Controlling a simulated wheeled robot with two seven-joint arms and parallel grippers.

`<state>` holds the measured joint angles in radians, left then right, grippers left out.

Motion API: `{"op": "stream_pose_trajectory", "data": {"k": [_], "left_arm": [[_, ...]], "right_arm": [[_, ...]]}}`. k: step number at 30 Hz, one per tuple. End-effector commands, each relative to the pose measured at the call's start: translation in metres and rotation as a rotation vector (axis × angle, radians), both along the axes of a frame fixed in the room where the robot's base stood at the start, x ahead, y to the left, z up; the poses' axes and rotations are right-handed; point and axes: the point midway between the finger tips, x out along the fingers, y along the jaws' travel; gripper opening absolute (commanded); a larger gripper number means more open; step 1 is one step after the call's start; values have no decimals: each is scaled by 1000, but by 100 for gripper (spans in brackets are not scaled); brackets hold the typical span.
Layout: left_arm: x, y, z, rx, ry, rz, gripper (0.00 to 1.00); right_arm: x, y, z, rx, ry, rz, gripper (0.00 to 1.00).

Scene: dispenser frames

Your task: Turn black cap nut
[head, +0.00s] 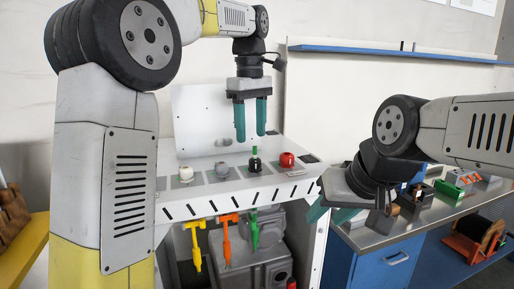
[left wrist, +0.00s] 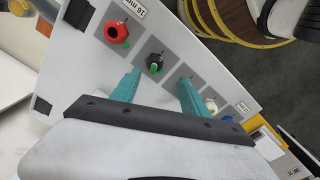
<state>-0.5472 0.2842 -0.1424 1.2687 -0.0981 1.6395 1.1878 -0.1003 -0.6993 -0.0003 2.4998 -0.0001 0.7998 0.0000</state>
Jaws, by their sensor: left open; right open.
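The black cap nut (head: 255,164) with a green upright post sits on a grey square on the sloped top of the white dispenser frame (head: 240,186). In the left wrist view the black cap nut (left wrist: 155,62) shows just beyond the fingertips. My left gripper (head: 251,136) points down above the black nut, open and empty, apart from it. Its teal fingers also show in the left wrist view (left wrist: 160,76). My right gripper (head: 331,214) is open and empty, to the right of the frame, partly hidden by its own wrist.
Yellow, orange and green handles (head: 228,235) hang below. A blue bench (head: 385,238) with small parts stands at right.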

Motion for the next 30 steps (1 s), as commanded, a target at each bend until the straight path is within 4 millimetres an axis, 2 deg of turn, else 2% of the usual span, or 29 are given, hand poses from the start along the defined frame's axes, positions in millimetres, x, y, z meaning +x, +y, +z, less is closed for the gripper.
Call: {"op": "stream_pose_trajectory", "data": {"k": [5, 18, 23, 30], "left_arm": [[4, -8, -5, 17, 13, 33, 53], [3, -7, -68, 15, 13, 31, 53], [4, -7, -77, 15, 11, 31, 53], [4, -7, -78, 15, 11, 31, 53]], "right_arm": [[0, 0, 0, 0, 0, 0, 42], [0, 0, 0, 0, 0, 0, 42], [0, 0, 0, 0, 0, 0, 42], [0, 0, 0, 0, 0, 0, 42]]}}
